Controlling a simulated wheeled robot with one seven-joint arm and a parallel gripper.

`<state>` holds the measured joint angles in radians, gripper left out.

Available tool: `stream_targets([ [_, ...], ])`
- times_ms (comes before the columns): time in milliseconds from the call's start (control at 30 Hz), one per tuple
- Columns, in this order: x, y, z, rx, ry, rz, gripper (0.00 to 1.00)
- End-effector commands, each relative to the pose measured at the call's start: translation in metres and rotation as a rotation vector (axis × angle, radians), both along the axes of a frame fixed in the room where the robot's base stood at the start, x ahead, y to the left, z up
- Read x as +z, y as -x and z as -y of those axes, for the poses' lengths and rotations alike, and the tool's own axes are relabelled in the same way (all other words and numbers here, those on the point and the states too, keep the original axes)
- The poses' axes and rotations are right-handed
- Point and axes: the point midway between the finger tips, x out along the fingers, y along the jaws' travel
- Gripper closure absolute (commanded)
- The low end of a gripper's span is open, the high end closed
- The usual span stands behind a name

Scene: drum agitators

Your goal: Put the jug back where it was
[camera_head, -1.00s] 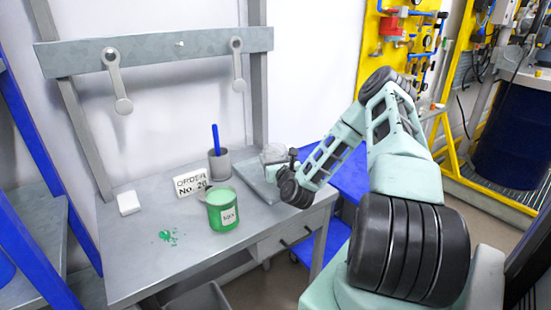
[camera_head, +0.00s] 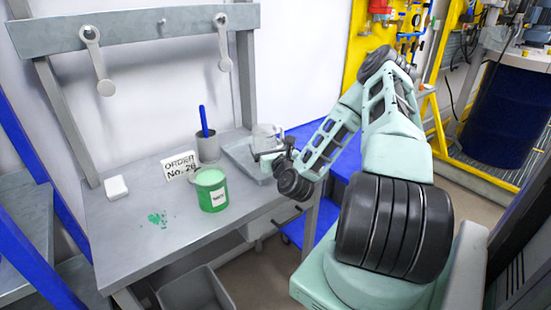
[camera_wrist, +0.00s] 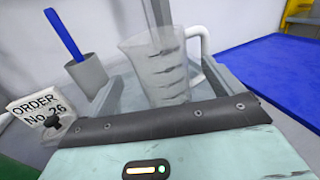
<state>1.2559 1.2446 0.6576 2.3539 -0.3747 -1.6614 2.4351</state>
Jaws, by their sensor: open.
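The clear jug (camera_head: 265,136) stands upright at the right end of the workbench, on or at a grey tray (camera_head: 236,152). In the wrist view the jug (camera_wrist: 160,72) shows dark graduation marks and a white handle on its right. My gripper (camera_head: 270,154) is at the jug, low on its near side. The jug's base is hidden behind the gripper's dark edge.
A green can (camera_head: 212,192) stands left of the gripper, near an order card (camera_head: 180,166) and a grey cup with a blue stick (camera_head: 207,146). A white block (camera_head: 116,187) and a green spill (camera_head: 157,218) are further left. A blue surface (camera_head: 325,145) lies right of the bench.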

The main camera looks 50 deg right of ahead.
Motion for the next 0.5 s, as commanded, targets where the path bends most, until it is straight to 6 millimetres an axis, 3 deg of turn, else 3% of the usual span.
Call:
stream_targets([
  [200, -0.003, 0.036, -0.022, 0.000, -0.003, -0.001, 0.08],
  [500, 0.000, 0.053, -0.032, -0.001, 0.001, 0.001, 0.08],
])
